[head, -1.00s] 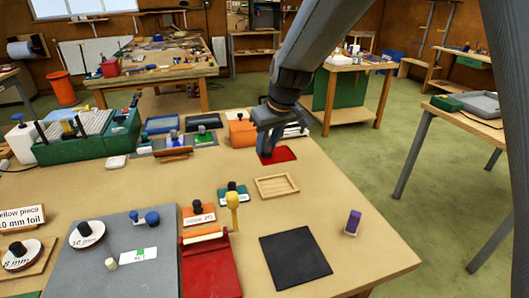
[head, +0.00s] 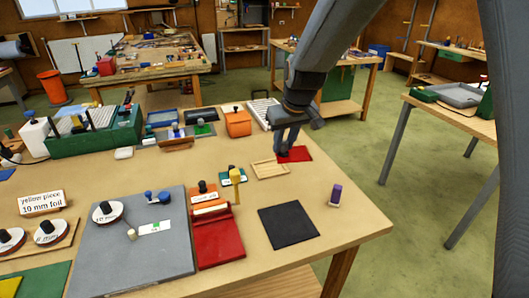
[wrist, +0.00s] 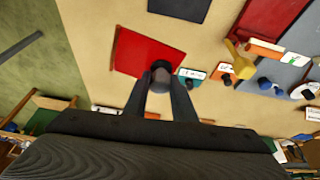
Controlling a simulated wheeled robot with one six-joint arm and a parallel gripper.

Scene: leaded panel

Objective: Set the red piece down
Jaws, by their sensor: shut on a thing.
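My gripper (head: 282,150) is shut on the red piece (head: 296,155), a flat red sheet with a dark round knob near one corner. In the wrist view my gripper (wrist: 162,82) has its fingers on either side of the knob, and the red piece (wrist: 145,52) reaches out beyond them. A shallow wooden tray (head: 268,177), which looks empty, stands on the bench. In the head view it lies just in front and left of the red piece. The wrist view does not clearly show the tray. The gap between piece and bench is hard to judge.
A black square mat (head: 288,227) lies nearer, with a purple-topped block (head: 335,195) to its right. An orange box (head: 238,123) stands behind. The bench's right edge is close.

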